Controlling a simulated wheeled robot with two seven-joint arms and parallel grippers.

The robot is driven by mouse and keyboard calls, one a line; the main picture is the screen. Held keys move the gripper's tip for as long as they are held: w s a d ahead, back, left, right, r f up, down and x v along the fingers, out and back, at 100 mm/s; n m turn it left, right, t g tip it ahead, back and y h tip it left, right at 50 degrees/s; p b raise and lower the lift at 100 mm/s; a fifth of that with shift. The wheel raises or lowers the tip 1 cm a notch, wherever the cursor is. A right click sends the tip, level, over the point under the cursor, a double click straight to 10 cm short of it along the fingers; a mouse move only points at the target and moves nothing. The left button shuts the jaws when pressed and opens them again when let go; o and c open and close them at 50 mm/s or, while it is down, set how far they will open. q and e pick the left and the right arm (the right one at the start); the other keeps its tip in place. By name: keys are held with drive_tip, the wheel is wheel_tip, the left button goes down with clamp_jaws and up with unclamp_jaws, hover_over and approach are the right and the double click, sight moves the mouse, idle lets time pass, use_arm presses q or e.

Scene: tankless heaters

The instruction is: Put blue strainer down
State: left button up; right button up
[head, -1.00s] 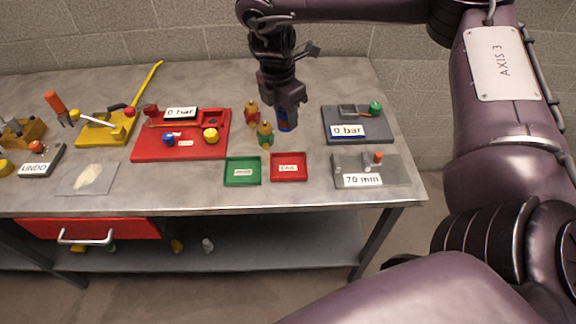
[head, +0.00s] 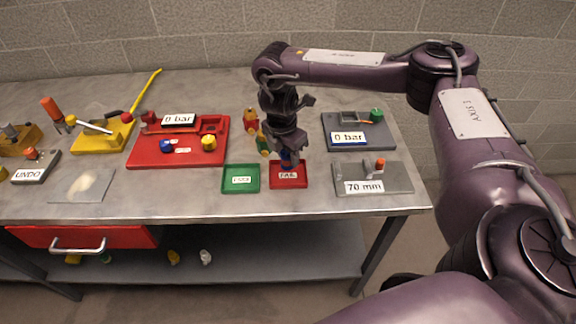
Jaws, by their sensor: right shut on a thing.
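The blue strainer (head: 287,159) is held upright in my right gripper (head: 286,150), at the back edge of the red tray (head: 289,182) with a label. I cannot tell whether its lower end touches the tray. The gripper hides most of the strainer. The green tray (head: 241,187) with a label lies just to the left and is empty. My left gripper is not in view.
Two red, yellow and green parts (head: 263,144) stand just left of my right gripper. The red fixture (head: 178,153) is further left. Grey fixtures (head: 345,122) and (head: 350,170) marked "0 bar" and "70 mm" stand to the right. The front table edge is clear.

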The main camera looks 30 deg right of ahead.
sight(288, 165)
wheel_tip(288, 165, down, 4)
drive_tip(key=shift+r+p, duration=0.2)
drive_tip(key=shift+p, duration=0.15)
drive_tip(key=shift+f, duration=0.3)
drive_tip(key=shift+f, duration=0.1)
drive_tip(key=o, duration=1)
drive_tip(key=r, duration=0.4)
drive_tip(key=r+b, duration=0.1)
drive_tip(key=r, duration=0.1)
drive_tip(key=shift+a, duration=0.4)
drive_tip(key=r, duration=0.2)
drive_tip(key=r+p, duration=0.1)
drive_tip(key=r, duration=0.1)
drive_tip(key=a+r, duration=0.1)
drive_tip(key=r, duration=0.1)
drive_tip(key=shift+s+r+p, duration=0.1)
drive_tip(key=shift+s+p, duration=0.15)
drive_tip(key=shift+p, duration=0.05)
